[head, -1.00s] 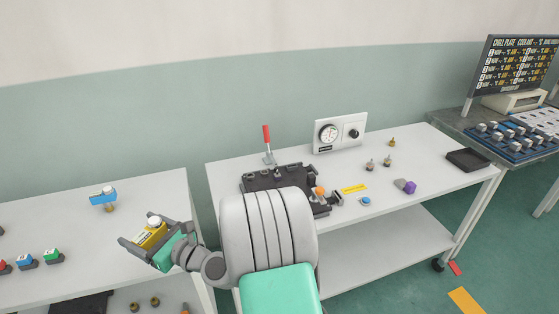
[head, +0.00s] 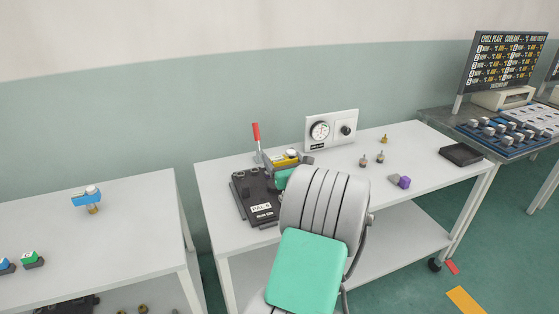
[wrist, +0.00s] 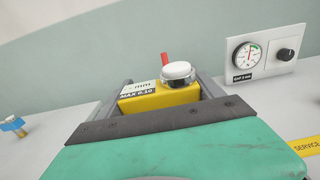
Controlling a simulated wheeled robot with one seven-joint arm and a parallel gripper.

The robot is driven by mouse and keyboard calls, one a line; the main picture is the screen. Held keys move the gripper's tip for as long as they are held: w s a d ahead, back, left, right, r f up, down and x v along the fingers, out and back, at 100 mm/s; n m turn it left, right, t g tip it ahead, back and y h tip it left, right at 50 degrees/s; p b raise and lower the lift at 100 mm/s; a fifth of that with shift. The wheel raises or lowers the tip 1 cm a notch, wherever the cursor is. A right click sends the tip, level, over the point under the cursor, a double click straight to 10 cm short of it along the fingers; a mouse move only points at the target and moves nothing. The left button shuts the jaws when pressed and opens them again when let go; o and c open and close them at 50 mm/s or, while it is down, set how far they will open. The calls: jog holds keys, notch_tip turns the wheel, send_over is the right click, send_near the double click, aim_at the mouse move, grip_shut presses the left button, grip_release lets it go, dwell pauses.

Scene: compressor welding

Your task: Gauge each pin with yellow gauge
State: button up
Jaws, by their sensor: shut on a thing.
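My gripper (head: 291,161) is shut on the yellow gauge (head: 282,160), above the back right part of the black fixture (head: 252,199) on the middle bench. In the wrist view the gauge (wrist: 150,101) has a white round knob on top and a label reading "MAX 0.10", with a finger on either side. Several small brass-and-grey pins stand on the bench to the right, including one pin (head: 364,161), a second pin (head: 380,156) and a third pin (head: 385,139). My arm hides the fixture's right part, and the gauge's underside is hidden.
A red-handled lever (head: 256,136) stands behind the fixture. A dial panel (head: 331,130) is at the bench's back. A purple-and-grey part (head: 400,181) and black tray (head: 460,154) lie right. A blue gauge (head: 87,199) is on the left table. The bench's right front is clear.

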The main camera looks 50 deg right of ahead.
jog(key=shift+a+r+p, duration=0.1)
jog(key=shift+r+p, duration=0.1)
jog(key=shift+p, duration=0.15)
notch_tip(320, 180, down, 6)
jog(key=b, duration=0.3)
jog(key=shift+f, duration=0.15)
jog(key=shift+f, duration=0.1)
dwell(0.6)
jog(key=shift+f+b, duration=0.8)
jog(key=shift+f, duration=0.75)
jog(key=o, duration=2)
jog(key=shift+a, duration=0.1)
jog(key=v, duration=0.7)
jog(key=shift+s+a, duration=0.2)
jog(key=shift+s, duration=0.15)
jog(key=shift+r, duration=0.1)
